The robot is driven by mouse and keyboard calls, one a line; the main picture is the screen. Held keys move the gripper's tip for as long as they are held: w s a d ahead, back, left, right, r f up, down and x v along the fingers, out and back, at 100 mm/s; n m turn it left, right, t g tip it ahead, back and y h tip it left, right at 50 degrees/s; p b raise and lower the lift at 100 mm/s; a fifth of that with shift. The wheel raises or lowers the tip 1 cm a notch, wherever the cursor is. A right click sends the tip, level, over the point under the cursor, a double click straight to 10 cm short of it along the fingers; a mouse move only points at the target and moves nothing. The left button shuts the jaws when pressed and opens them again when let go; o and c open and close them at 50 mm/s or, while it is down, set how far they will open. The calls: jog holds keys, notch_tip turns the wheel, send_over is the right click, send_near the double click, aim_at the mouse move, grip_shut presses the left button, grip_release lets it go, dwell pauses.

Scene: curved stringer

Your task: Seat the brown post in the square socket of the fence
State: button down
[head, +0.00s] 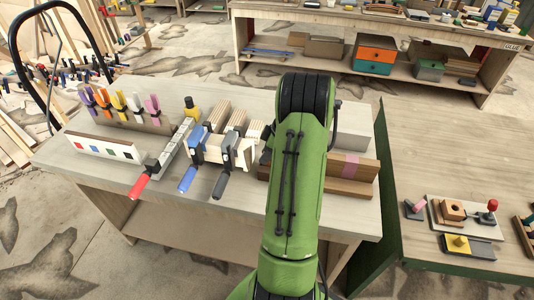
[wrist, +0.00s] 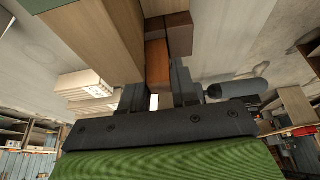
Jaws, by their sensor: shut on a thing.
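In the wrist view my gripper (wrist: 160,88) is shut on a brown post (wrist: 158,64), which shows as an orange-brown block between the dark jaws. A darker brown block (wrist: 180,34) lies right beyond the post; I cannot tell whether they touch. A long light wooden piece (wrist: 105,38) runs close along the left of the post. In the head view my green arm hides the gripper and the post. A brown wooden piece with a pink band (head: 350,168) lies on the bench right of the arm and may be the fence. I cannot make out the square socket.
Left of my arm, clamps with red (head: 139,186) and blue (head: 187,180) handles crowd the bench (head: 110,160). Coloured small clamps (head: 120,100) stand behind them. A grey block (head: 352,138) is right of the arm. A side table (head: 450,130) holds small fixtures (head: 455,212).

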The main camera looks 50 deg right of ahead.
jog(key=shift+f, duration=0.2)
jog(key=c, duration=0.8)
grip_release()
jog(key=shift+c, duration=0.2)
jog(key=shift+r, duration=0.1)
